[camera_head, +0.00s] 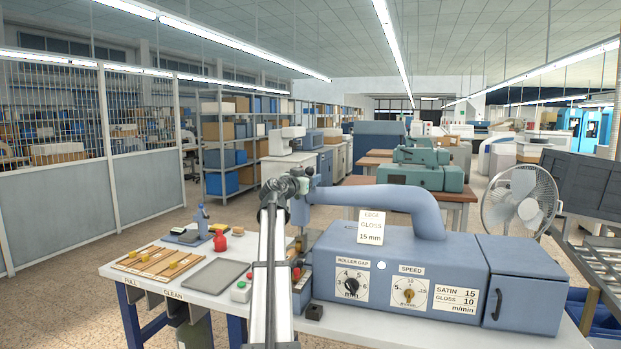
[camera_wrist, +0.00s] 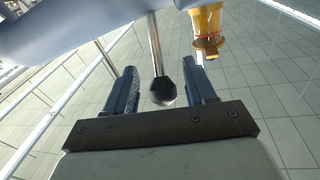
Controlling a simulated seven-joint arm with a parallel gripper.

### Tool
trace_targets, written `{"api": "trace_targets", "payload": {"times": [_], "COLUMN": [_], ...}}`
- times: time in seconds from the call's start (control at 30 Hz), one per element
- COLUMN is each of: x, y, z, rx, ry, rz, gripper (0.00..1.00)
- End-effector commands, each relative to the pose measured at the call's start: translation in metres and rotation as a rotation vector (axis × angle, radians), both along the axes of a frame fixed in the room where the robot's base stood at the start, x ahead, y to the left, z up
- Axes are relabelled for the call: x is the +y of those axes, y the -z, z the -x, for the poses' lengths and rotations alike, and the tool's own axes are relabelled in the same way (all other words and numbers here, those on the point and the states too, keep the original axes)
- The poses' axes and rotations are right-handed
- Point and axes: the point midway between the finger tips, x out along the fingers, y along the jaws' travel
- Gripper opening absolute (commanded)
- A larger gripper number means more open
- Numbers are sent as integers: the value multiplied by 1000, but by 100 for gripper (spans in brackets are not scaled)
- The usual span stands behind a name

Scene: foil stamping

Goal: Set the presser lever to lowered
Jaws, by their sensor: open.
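The presser lever (camera_wrist: 156,50) shows in the wrist view as a thin metal rod ending in a black ball knob (camera_wrist: 162,92). It comes out from a blue-grey machine part (camera_wrist: 80,22). My gripper (camera_wrist: 163,68) is open, with one finger on each side of the lever; the knob lies between the fingers and the palm, with gaps visible on both sides. I cannot tell whether the lever is raised or lowered. In the head view the blue stamping machine (camera_head: 395,262) stands on the table, and my arm hides the lever there.
A yellow cylindrical part (camera_wrist: 207,28) hangs close to the right finger. A fan (camera_head: 519,200) stands behind the machine.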

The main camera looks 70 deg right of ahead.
Motion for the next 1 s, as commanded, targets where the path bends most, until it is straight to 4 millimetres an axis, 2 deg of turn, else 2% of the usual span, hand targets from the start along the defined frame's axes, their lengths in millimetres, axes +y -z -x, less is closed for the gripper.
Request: {"api": "trace_targets", "payload": {"times": [0.03,0.3,0.5,0.7,1.0], "x": [13,66,96,112,116], "y": [2,4,5,5,4], "z": [0,-9,-15,-18,-19], "rx": [0,0,0,1,1], "ry": [-1,-1,-1,0,1], "rz": [0,1,1,2,1], "gripper": [55,55,55,55,55]}}
